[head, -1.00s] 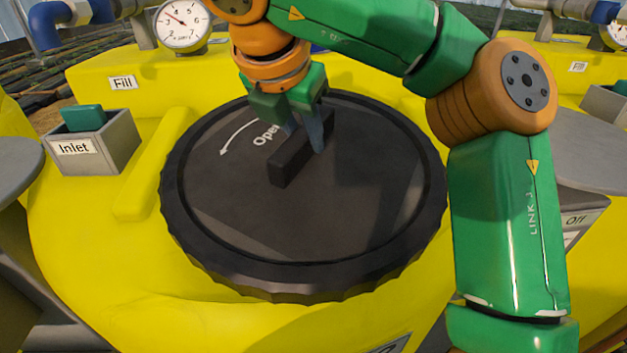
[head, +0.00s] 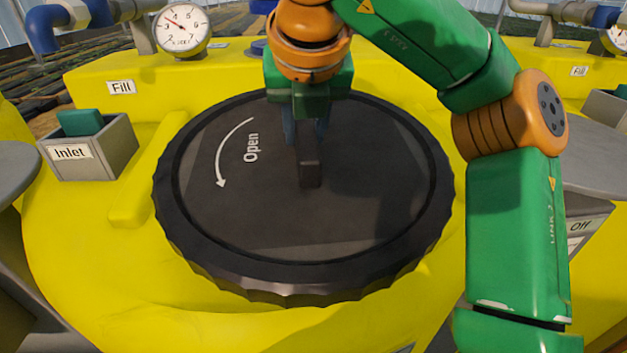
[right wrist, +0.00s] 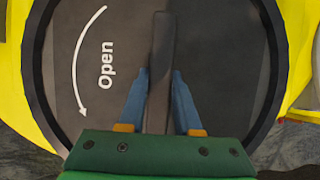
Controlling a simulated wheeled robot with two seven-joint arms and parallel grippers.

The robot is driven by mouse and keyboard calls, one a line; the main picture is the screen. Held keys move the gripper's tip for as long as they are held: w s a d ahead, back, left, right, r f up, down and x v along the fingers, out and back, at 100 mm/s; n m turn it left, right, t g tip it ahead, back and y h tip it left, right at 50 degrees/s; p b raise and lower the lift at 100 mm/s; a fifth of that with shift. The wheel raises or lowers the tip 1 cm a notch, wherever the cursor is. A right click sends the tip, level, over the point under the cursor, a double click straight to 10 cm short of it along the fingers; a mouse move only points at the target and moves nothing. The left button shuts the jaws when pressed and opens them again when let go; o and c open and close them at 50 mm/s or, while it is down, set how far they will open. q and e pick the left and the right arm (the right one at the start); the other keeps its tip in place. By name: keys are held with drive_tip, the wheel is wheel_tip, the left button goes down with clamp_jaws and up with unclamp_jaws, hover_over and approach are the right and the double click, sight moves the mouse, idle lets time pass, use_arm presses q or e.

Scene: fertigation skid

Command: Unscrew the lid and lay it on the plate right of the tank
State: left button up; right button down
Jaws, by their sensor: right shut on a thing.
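The large round black lid (head: 250,220) with a ridged rim sits on the yellow tank (head: 75,250). It bears a white "Open" arrow and a raised bar handle (head: 310,175) across its middle. My right gripper (head: 305,135) reaches down from behind and is shut on the bar handle. In the right wrist view its blue fingers (right wrist: 160,95) lie on either side of the bar, which also shows there (right wrist: 162,40). The lid lies level on the tank. A grey plate (head: 590,165) is at the right edge, partly hidden by my right arm. My left gripper is not in view.
A grey inlet box (head: 105,150) with a green block stands left of the lid. A pressure gauge (head: 181,28) and blue pipe fittings (head: 55,20) are at the back left. Another grey round surface (head: 15,165) is at the left edge. A grey box marked "Off" (head: 582,232) is below the plate.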

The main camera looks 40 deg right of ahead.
drive_tip(key=shift+s+a+r+p, duration=0.1)
drive_tip(key=shift+s+r+p, duration=0.05)
drive_tip(key=shift+r+p, duration=0.75)
drive_tip(key=shift+s+a+r+p, duration=0.1)
drive_tip(key=shift+s+r+p, duration=0.05)
drive_tip(key=shift+r+p, duration=0.75)
drive_tip(key=shift+s+a+r+p, duration=0.15)
drive_tip(key=shift+r+p, duration=0.55)
drive_tip(key=shift+r, duration=0.4)
drive_tip(key=shift+d+f, duration=0.1)
drive_tip(key=shift+w+f, duration=0.1)
